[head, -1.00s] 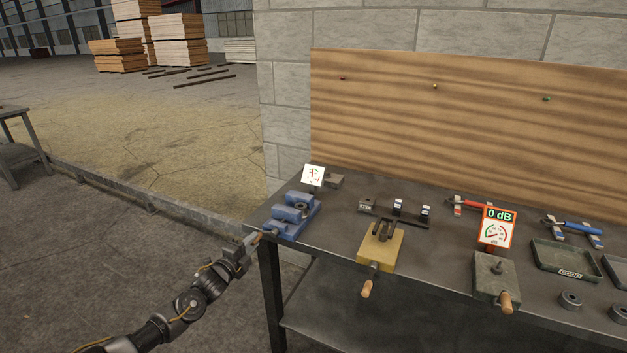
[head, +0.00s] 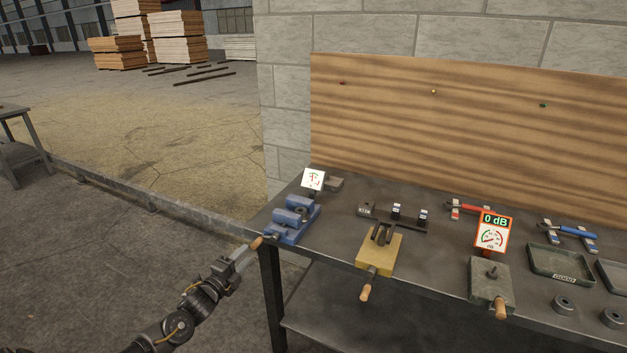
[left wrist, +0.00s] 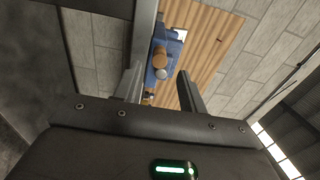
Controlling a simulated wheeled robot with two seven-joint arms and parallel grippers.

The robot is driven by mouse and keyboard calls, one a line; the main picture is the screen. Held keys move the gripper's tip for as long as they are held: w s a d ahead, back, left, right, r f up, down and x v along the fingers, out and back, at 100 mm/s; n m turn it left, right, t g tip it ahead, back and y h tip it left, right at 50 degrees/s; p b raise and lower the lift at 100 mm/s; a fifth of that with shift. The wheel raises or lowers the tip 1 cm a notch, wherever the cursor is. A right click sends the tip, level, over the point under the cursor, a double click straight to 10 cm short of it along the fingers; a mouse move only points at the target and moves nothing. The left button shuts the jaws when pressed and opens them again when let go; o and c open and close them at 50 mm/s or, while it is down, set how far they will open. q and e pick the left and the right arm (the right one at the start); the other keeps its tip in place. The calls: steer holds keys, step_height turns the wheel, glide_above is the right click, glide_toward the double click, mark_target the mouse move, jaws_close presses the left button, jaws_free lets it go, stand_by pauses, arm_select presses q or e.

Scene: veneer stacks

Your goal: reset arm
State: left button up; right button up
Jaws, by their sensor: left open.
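My left gripper (head: 245,254) is in the head view at the left front corner of the workbench (head: 330,268), just off its edge. It is open, with its fingertips near the wooden handle (head: 257,243) of the blue vise (head: 294,219). In the left wrist view the two fingers (left wrist: 160,88) stand apart with nothing held between them. The blue vise (left wrist: 167,50) and its round handle end (left wrist: 160,59) show beyond the fingertips. My right gripper is in neither view.
On the bench are a yellow fixture (head: 379,252), a grey block with a wooden handle (head: 490,280), a 0 dB gauge sign (head: 493,233), a green tray (head: 560,262) and grey rings (head: 563,304). Open floor (head: 90,250) lies left of the bench.

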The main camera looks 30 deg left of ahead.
arm_select(q)
steer(key=shift+s, duration=0.75)
steer(key=s+a+f+n+g+y, duration=0.1)
steer(key=s+a+f+n+g, duration=0.2)
steer(key=f, duration=0.5)
steer(key=s+a+f+n+g+y, duration=0.1)
steer(key=s+f+n+g, duration=0.1)
steer(key=f+n, duration=0.35)
steer(key=s+d+f+n+g, duration=0.2)
steer(key=s+f, duration=0.4)
steer(key=f, duration=0.3)
steer(key=s+d+f+n+g, duration=0.1)
steer(key=s+d+f+g, duration=0.1)
steer(key=s+f, duration=0.6)
steer(key=s+d+f+n+g, duration=0.3)
steer(key=s+d+f+g, duration=0.35)
steer(key=s+f, duration=0.65)
steer(key=s+d+f+h, duration=0.1)
steer(key=s+d+f, duration=0.1)
steer(key=s+d, duration=0.6)
steer(key=s+d+f+g+h, duration=0.1)
steer(key=s+d+f, duration=0.1)
steer(key=s+d, duration=0.6)
steer(key=shift+s+d+n, duration=0.3)
steer(key=shift+s+n, duration=0.15)
steer(key=shift+s, duration=0.2)
